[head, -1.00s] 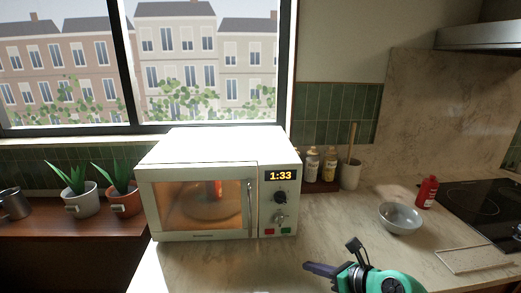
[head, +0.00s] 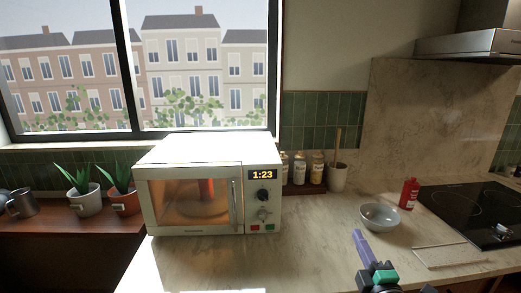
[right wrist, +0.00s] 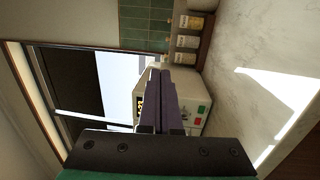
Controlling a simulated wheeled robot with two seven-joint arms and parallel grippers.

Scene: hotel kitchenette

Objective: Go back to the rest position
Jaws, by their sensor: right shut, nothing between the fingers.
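My right gripper (head: 360,240) is at the lower right of the head view, over the counter and apart from everything. Its purple fingers are shut and empty; they also show in the right wrist view (right wrist: 160,80), with the microwave behind them. The white microwave (head: 190,150) stands on the counter with its door closed. Its inside is lit orange, a red thing (head: 207,189) shows dimly through the window, and its display reads 1:23. My left gripper is not in view.
A grey bowl (head: 379,218) and a red bottle (head: 409,193) stand on the counter (head: 310,235), beside the black hob (head: 470,208). Several bottles and a utensil pot (head: 338,178) stand by the wall. Potted plants (head: 87,202) are at left. The counter front is clear.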

